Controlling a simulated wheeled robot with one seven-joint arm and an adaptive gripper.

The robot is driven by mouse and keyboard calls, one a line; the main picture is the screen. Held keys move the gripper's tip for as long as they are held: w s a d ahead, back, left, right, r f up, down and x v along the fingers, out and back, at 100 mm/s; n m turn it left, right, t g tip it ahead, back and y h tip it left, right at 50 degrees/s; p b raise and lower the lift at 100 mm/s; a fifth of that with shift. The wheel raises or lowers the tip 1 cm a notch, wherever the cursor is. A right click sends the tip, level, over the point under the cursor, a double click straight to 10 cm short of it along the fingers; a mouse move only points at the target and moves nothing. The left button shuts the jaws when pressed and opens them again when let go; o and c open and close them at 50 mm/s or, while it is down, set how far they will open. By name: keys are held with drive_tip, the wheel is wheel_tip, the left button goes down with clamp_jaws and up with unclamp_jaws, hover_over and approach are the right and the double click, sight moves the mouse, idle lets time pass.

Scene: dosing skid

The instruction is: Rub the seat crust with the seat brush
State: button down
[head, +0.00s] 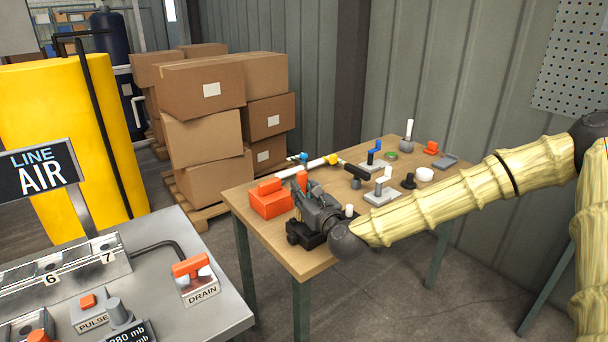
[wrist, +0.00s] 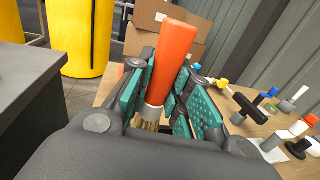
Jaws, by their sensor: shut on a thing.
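My gripper (wrist: 165,95) is shut on the seat brush (wrist: 174,55), between its teal-padded fingers. The brush has an orange handle, a pale metal ferrule and tan bristles at the lower end in the wrist view. The handle leans slightly right there. In the head view, my gripper (head: 313,203) is over the near left part of the wooden table (head: 290,250), beside an orange box (head: 269,203). Only a little orange of the brush shows there. I cannot make out the seat crust, and whether the bristles touch anything is hidden.
A white pipe (head: 312,166) with blue and yellow fittings lies behind my gripper. To the right stand a white-based block (head: 382,197), a black knob (head: 408,181) and a white cylinder (head: 424,174). The grey skid bench (head: 225,308) is at front left; stacked cartons (head: 205,140) stand behind.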

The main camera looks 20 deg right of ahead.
sight(304, 177)
drive_tip(key=shift+r+p, duration=0.75)
drive_tip(key=shift+r, duration=1.7)
